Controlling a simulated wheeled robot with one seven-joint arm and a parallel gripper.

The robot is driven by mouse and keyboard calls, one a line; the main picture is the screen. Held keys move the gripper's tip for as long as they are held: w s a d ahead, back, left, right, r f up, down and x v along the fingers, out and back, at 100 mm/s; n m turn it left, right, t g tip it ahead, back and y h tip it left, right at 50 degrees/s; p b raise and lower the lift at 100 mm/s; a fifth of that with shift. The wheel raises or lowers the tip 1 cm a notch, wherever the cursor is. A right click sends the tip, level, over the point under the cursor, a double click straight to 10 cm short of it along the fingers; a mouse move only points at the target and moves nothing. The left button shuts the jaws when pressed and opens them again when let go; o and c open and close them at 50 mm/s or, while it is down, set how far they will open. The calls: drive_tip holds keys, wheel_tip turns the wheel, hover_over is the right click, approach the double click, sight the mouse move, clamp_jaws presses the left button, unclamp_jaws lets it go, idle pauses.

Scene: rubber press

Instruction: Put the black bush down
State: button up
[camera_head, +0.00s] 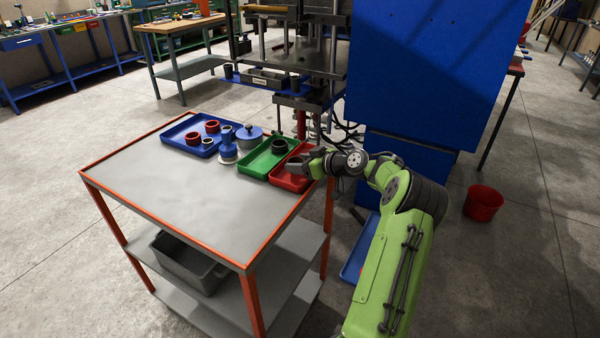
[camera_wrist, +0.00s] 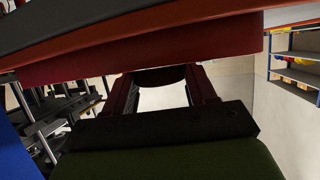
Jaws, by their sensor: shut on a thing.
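My gripper (camera_head: 298,163) is low over the red tray (camera_head: 283,183) at the table's right side. In the wrist view, its two fingers (camera_wrist: 163,92) are shut on a dark, rounded thing, the black bush (camera_wrist: 160,77), seen only in part. In the head view the gripper hides this bush. I cannot tell whether it touches the tray floor. Another black ring-shaped bush (camera_head: 279,146) sits in the green tray (camera_head: 254,170), just left of the gripper.
A blue tray (camera_head: 171,141) holds red-brown rings. A blue-and-grey piece (camera_head: 228,152) and a lidded blue pot (camera_head: 249,136) stand beside the green tray. The front of the grey tabletop (camera_head: 190,205) is clear. A blue press cabinet (camera_head: 425,70) stands behind.

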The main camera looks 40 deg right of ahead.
drive_tip(key=shift+f, duration=0.9)
